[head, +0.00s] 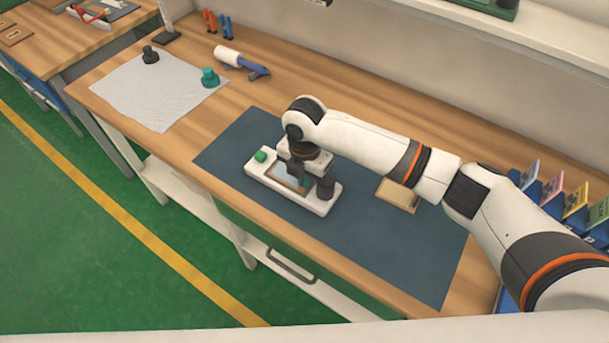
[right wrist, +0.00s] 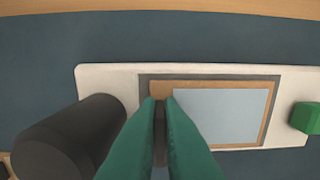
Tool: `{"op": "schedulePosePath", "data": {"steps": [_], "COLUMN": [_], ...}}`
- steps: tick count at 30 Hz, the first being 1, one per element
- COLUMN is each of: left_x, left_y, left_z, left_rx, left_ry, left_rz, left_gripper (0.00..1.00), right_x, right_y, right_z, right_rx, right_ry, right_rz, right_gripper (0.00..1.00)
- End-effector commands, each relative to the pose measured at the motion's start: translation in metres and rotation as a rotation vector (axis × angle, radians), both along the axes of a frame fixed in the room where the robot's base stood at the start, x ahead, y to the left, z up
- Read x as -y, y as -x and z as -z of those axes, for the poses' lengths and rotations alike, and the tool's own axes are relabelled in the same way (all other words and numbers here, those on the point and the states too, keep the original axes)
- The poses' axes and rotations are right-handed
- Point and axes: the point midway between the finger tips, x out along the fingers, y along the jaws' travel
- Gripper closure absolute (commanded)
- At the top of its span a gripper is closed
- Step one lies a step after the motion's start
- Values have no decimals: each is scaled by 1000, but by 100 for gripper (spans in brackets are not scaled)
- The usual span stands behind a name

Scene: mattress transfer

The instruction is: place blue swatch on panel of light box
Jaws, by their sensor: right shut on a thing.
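The light box (head: 322,207) is a white slab on the dark mat, with a green button (head: 260,156) and a dark cylinder (head: 325,188) at its ends. A swatch with a tan border and pale blue face (right wrist: 222,115) lies over the grey panel (right wrist: 190,77) in the right wrist view. Grey panel shows around its upper edge. My right gripper (right wrist: 161,101) is shut on the swatch's tan end, beside the blue face. In the head view, my right gripper (head: 303,180) is low over the box and partly hides the swatch (head: 287,177). My left gripper is out of view.
A tan rectangular piece (head: 397,194) lies on the mat (head: 370,235) under my right arm. Several coloured cards (head: 552,189) stand in blue holders at the right. A grey cloth (head: 150,95) with a black and a teal object lies at the left. The mat's front right is clear.

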Motion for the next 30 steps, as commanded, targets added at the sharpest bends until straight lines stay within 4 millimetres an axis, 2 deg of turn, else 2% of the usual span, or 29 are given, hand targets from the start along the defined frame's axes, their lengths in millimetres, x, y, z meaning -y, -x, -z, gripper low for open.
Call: {"op": "schedulePosePath", "data": {"steps": [2,3,4,12,16,20,30], "left_x": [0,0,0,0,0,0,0], "left_y": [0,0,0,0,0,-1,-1], "left_z": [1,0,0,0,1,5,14], "left_rx": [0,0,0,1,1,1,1], "left_ry": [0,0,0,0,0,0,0], "left_rz": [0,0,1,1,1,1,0], "left_gripper": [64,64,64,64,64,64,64], "right_x": [0,0,0,0,0,-1,-1], "right_y": [0,0,0,0,-1,-1,-1], "right_z": [3,3,3,2,-7,-28,-99], "right_rx": [-1,0,0,0,1,4,3], "right_ry": [-1,0,0,0,0,-2,-2], "right_rz": [0,0,0,0,1,-1,0], "right_gripper": [100,89,84,84,84,84,84]}}
